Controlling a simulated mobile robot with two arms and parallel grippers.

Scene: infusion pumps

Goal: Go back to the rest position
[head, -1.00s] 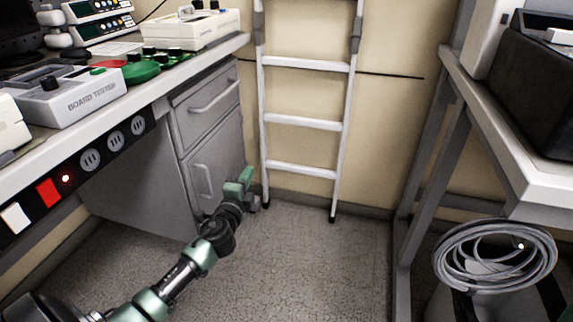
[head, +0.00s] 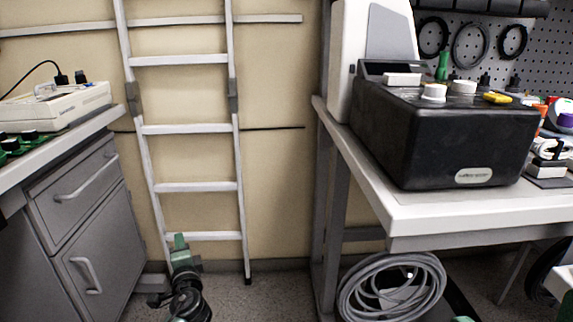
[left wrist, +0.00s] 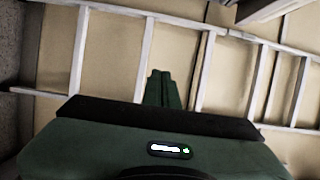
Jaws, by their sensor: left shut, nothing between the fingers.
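My left gripper (head: 180,243) is green and shows low in the head view, in front of the foot of the white ladder. It points up, is shut and holds nothing. In the left wrist view its fingers (left wrist: 163,88) lie together, with the ladder (left wrist: 145,50) and the beige wall behind them. My right gripper does not show clearly in either view.
A grey cabinet (head: 90,235) under a bench stands at the left. The ladder (head: 190,130) leans on the wall. At the right, a white table (head: 440,212) bears a black device (head: 440,135). A grey hose coil (head: 392,290) sits below it.

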